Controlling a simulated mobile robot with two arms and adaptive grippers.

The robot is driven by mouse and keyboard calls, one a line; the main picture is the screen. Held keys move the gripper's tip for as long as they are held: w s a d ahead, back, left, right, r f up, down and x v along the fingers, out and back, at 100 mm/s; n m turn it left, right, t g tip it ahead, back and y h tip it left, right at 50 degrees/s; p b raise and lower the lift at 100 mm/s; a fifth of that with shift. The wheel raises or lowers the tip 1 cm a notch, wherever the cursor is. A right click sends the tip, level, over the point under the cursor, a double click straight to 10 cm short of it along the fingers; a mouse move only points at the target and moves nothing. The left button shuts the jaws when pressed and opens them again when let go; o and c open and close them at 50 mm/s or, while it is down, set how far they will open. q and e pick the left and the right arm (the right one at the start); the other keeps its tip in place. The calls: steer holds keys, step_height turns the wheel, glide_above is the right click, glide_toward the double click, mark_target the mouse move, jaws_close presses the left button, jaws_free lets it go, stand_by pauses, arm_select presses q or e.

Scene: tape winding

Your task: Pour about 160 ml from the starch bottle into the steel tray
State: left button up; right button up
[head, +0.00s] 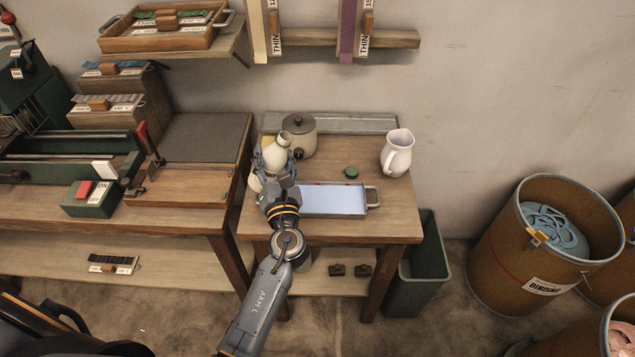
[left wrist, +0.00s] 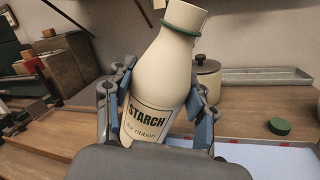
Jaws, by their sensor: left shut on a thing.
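The cream starch bottle (left wrist: 158,88) has a green ring at its neck and a STARCH label. My left gripper (head: 272,178) is shut on its body, with a finger on each side in the left wrist view. The bottle (head: 278,152) is tilted, its neck leaning right, and no cap shows on it. The steel tray (head: 374,198) lies on the small table, right of the gripper. Its floor looks pale blue-white, and the gripper hides its left end. A green cap (head: 351,172) lies behind the tray. No stream shows from the bottle. My right gripper is not in view.
A lidded pot (head: 300,134) stands just behind the bottle. A white jug (head: 397,153) stands at the table's back right. A long metal trough (head: 350,124) lies along the back edge. Bare tabletop (head: 395,222) is at the front right.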

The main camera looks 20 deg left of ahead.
arm_select(q)
steer(key=n, duration=0.2)
steer(key=n+p, duration=0.1)
steer(key=shift+a+r+g, duration=0.3)
steer(key=shift+a+g, duration=0.05)
steer(key=shift+g, duration=0.05)
steer(key=shift+s+a+f+n+g+p, duration=0.1)
steer(key=shift+f+n+g+p, duration=0.1)
steer(key=shift+n, duration=0.4)
steer(key=shift+a+f+n+g+p, duration=0.1)
steer(key=shift+f+n+p, duration=0.05)
steer(key=shift+n, duration=0.45)
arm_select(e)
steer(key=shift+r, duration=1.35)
